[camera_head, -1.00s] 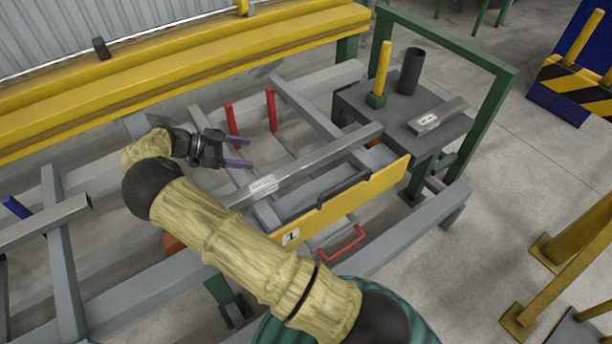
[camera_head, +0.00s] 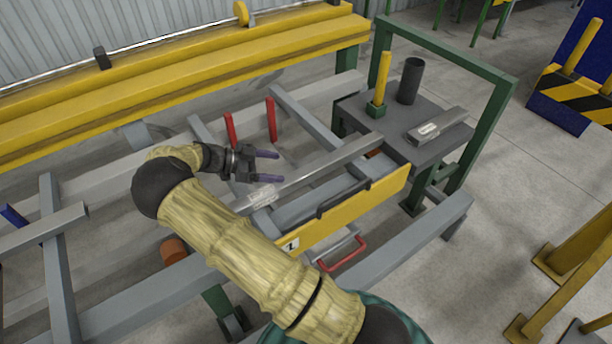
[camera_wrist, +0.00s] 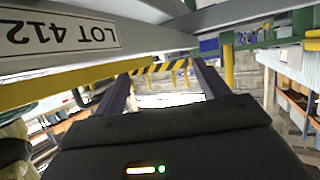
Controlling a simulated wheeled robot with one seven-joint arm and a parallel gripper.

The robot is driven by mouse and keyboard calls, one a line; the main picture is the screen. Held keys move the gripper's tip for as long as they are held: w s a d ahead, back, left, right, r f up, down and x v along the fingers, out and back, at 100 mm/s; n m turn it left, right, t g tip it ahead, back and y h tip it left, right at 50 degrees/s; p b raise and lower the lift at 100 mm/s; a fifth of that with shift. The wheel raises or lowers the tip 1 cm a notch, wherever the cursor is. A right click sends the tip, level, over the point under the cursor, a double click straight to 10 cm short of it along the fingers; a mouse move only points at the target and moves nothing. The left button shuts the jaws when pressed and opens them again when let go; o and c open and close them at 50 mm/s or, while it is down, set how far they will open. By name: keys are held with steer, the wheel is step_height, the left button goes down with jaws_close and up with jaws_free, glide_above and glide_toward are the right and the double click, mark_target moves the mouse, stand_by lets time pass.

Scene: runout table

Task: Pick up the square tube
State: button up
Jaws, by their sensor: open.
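A long grey square tube (camera_head: 335,158) lies slanted across the rack, with a white label near its lower left end. In the wrist view the tube (camera_wrist: 175,42) crosses the top, and its label reads LOT 412 upside down. My gripper (camera_head: 277,167) is open and empty, just behind the label end of the tube, with its purple fingers pointing right. The wrist view shows the two fingers (camera_wrist: 165,85) apart with no tube between them. My forearm covers part of the rack near the tube's left end.
A yellow panel (camera_head: 370,203) with a black handle stands in front of the tube. Two red posts (camera_head: 271,119) rise behind my gripper. The dark side table (camera_head: 352,112) at right holds a short labelled bar (camera_head: 437,126), a black cylinder (camera_head: 410,81) and a yellow post (camera_head: 382,78).

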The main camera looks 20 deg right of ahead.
mark_target(305, 171)
steer(key=shift+x, duration=1.5)
steer(key=shift+s+b+x, duration=0.15)
steer(key=shift+b+x, duration=0.15)
steer(key=shift+x, duration=1)
steer(key=shift+s+b+x, duration=0.15)
steer(key=shift+b+x, duration=0.15)
steer(key=shift+x, duration=1)
steer(key=shift+r, duration=0.2)
jaws_close()
